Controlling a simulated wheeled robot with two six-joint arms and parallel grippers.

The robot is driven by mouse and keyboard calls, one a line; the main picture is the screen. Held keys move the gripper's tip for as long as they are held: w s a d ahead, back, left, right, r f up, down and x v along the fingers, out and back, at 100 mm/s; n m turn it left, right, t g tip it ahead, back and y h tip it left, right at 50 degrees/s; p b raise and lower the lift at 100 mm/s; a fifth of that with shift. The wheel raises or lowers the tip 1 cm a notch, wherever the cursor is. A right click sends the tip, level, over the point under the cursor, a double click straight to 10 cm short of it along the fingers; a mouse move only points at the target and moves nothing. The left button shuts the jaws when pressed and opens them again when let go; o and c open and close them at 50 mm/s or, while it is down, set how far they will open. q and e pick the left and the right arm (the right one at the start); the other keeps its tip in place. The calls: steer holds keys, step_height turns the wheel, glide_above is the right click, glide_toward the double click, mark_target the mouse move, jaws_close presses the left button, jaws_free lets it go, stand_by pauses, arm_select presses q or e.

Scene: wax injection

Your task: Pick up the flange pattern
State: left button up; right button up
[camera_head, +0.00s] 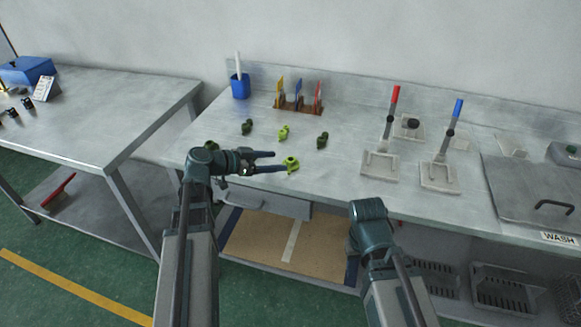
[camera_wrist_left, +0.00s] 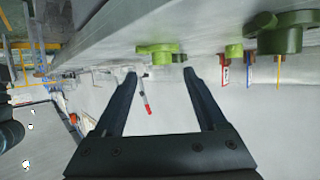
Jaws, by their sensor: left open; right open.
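Several small green patterns lie on the grey bench. A bright yellow-green flange-like one (camera_head: 291,163) sits just beyond the open fingertips of my left gripper (camera_head: 279,162). In the left wrist view a bright green pattern (camera_wrist_left: 158,49) shows ahead of the spread fingers of the left gripper (camera_wrist_left: 160,76), with nothing between them. Another bright green pattern (camera_head: 284,132) lies farther back, between dark green ones (camera_head: 247,127) and (camera_head: 322,140). A further green piece (camera_head: 212,145) is partly hidden by my left wrist. My right arm shows at lower centre, but its gripper is not visible.
A blue cup (camera_head: 240,87) and a wooden rack with coloured tools (camera_head: 298,106) stand at the back. Lever devices with red (camera_head: 381,163) and blue (camera_head: 440,174) handles stand on the right. A second table (camera_head: 110,103) is at left.

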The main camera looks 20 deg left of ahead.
mark_target(286, 160)
arm_select(q)
steer(key=shift+w+d+f, duration=0.1)
steer(key=shift+w+d, duration=0.05)
steer(key=b+x, duration=0.1)
steer(key=x, duration=0.1)
steer(key=b+x, duration=0.1)
steer(key=x, duration=0.1)
steer(key=shift+w+f, duration=0.15)
steer(key=shift+f, duration=0.05)
steer(key=shift+w+d+f, duration=0.1)
steer(key=shift+w+d, duration=0.05)
steer(key=shift+w, duration=0.2)
steer(key=shift+c, duration=0.3)
jaws_close()
